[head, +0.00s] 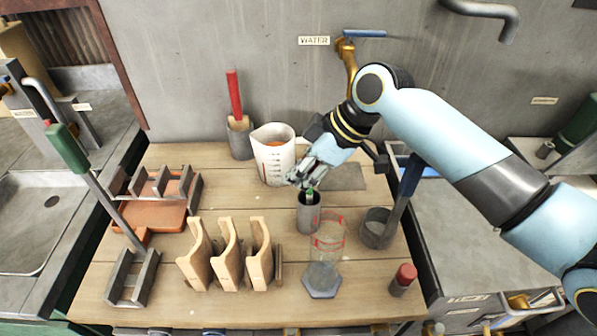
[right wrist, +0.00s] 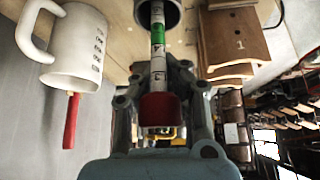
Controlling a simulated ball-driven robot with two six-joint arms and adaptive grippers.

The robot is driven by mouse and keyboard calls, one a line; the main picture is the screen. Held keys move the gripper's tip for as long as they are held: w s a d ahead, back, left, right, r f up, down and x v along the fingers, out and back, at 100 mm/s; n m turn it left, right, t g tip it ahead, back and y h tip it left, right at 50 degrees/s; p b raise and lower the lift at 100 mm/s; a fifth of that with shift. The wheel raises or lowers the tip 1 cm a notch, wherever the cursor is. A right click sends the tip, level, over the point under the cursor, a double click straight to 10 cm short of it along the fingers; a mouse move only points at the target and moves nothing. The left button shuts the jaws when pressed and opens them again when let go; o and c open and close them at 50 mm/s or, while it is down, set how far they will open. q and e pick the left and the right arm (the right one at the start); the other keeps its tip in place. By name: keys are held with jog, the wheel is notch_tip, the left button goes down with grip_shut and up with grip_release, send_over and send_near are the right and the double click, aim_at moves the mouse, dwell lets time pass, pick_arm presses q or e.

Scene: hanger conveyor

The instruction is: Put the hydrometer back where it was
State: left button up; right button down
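The hydrometer (right wrist: 158,40) has a narrow pale stem with dark marks, a green band and a red end. It stands with its lower part inside a grey cylindrical holder (head: 309,217) on the wooden table; that part is hidden. In the head view only a bit of its green shows above the rim. My right gripper (head: 303,178) is above the holder, with its fingers close on both sides of the hydrometer's red end in the right wrist view (right wrist: 160,90). It appears shut on it. A clear glass cylinder (head: 325,255) with red rings stands in front. My left gripper is not in view.
A white measuring jug (head: 273,160) stands behind left of the holder, beside a grey pot (head: 240,140) with a red-handled tool. A grey cup (head: 376,228) is to the right, a red-capped piece (head: 403,280) at front right. Curved wooden pieces (head: 228,265) stand at left.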

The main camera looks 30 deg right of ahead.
jog(key=c, duration=2)
grip_release()
jog(key=shift+f, duration=0.1)
jog(key=o, duration=0.5)
jog(key=shift+r, duration=0.2)
jog(key=shift+v, duration=6)
